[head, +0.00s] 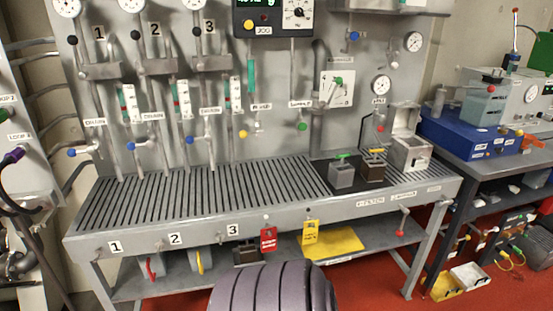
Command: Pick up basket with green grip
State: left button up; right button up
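In the head view, a small grey basket with a green grip (342,174) stands on a dark mat (320,180) at the right part of the slatted bench top. Its green grip shows on top. A darker brown basket with a yellowish grip (373,171) stands close to its right. Neither of my grippers shows in this view.
An open grey box (408,153) stands right of the baskets. The slatted bench top (210,195) left of the mat is clear. Gauges and valves line the back panel. A blue case (465,135) is on the right table.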

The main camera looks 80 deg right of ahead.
aim_at(341, 174)
jog(key=z, duration=3.45)
